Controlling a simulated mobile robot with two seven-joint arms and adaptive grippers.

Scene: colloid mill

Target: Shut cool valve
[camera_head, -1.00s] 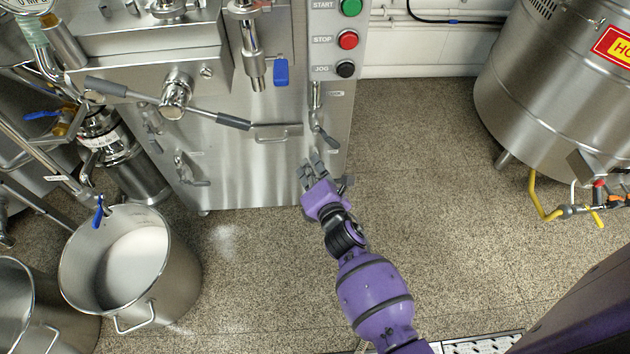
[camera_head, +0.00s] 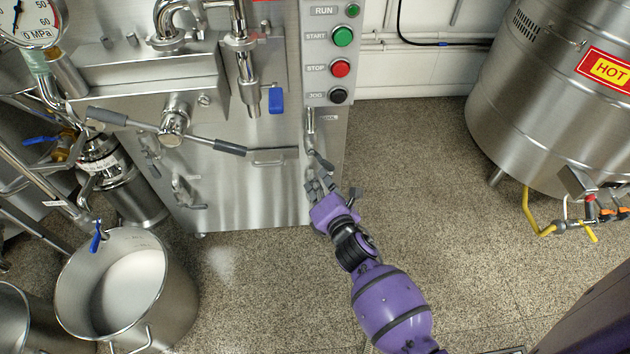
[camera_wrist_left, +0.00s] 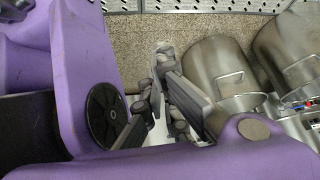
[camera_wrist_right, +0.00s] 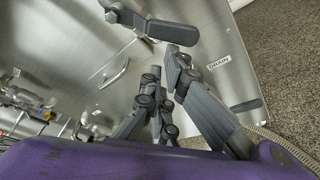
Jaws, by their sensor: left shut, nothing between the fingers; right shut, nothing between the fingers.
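A grey lever also shows at the top of the right wrist view (camera_wrist_right: 170,32). My right gripper (camera_head: 317,180) is shut and empty, just below the lever. Its fingertips (camera_wrist_right: 173,62) look close to the lever, but contact cannot be told. My left gripper (camera_wrist_left: 164,58) is shut and empty, and shows only in its wrist view.
A DRAIN label (camera_wrist_right: 218,63) is on the panel in the right wrist view. Another small handle (camera_head: 187,192) is lower left on the panel. A steel pot (camera_head: 165,300) stands at left and a HOT-marked tank (camera_head: 540,110) at right. Floor between is clear.

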